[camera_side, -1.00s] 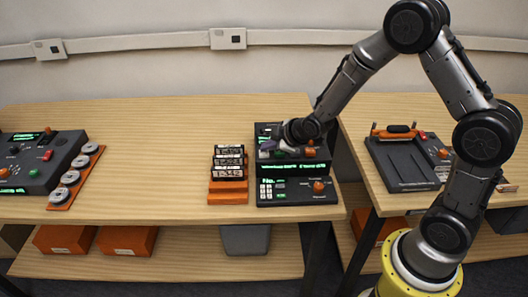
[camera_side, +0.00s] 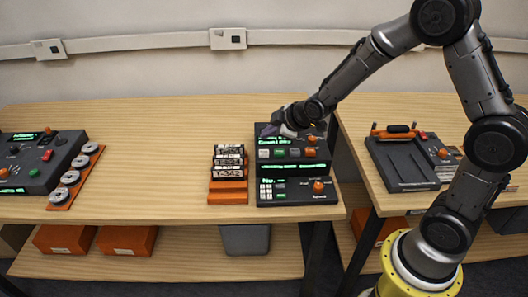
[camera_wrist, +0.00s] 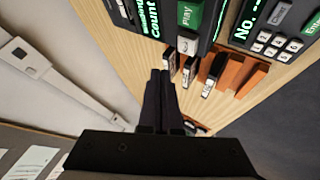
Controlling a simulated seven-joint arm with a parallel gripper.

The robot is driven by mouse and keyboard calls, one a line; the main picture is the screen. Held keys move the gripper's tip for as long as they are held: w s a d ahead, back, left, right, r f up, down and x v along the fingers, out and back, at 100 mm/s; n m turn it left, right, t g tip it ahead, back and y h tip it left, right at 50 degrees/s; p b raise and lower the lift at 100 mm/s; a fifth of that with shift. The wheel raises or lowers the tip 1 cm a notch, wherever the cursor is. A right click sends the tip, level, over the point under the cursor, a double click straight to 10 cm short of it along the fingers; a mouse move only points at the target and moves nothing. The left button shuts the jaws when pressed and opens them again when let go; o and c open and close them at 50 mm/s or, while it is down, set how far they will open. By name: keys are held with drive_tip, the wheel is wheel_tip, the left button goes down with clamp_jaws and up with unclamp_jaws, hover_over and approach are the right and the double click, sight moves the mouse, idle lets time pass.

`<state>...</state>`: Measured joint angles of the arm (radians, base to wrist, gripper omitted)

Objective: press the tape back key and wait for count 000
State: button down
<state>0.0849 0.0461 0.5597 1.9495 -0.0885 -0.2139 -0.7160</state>
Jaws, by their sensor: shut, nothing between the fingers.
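The tape machine (camera_side: 293,152) is a dark stepped console with green displays, several keys and orange knobs. Its upper display (camera_side: 274,141) shows green text starting with "Count"; the digits are too small to read. In the wrist view, part of the display (camera_wrist: 150,15) reads "Count", sideways, with its number out of frame. A green Play key (camera_wrist: 187,14) and a pale grey key (camera_wrist: 187,44) show there. I cannot tell which key is tape back. My gripper (camera_side: 268,131) is shut and empty above the console's back left. Its dark fingers (camera_wrist: 160,76) appear apart from the keys.
Stacked labelled cassettes (camera_side: 228,160) stand on an orange rack (camera_side: 228,191) left of the console. Another console (camera_side: 38,160) and a tray of reels (camera_side: 77,178) are far left. A flat dark device (camera_side: 403,163) sits on the right table. The middle of the left table is clear.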

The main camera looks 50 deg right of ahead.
drive_tip(key=shift+r, duration=0.9)
idle(1.7)
wheel_tip(320, 180, up, 13)
drive_tip(key=s+a+t, duration=0.2)
drive_tip(key=s, duration=0.1)
drive_tip(key=s+r+m, duration=0.2)
drive_tip(key=s+r, duration=0.3)
drive_tip(key=s, duration=0.3)
drive_tip(key=s+a+f+m+g, duration=0.1)
drive_tip(key=s+f+m+g, duration=0.1)
drive_tip(key=s, duration=0.8)
drive_tip(key=s+f+m+g, duration=0.3)
drive_tip(key=s+f+m, duration=0.1)
drive_tip(key=s, duration=0.6)
drive_tip(key=shift+s+a+f+g, duration=0.3)
drive_tip(key=shift+a+f, duration=0.05)
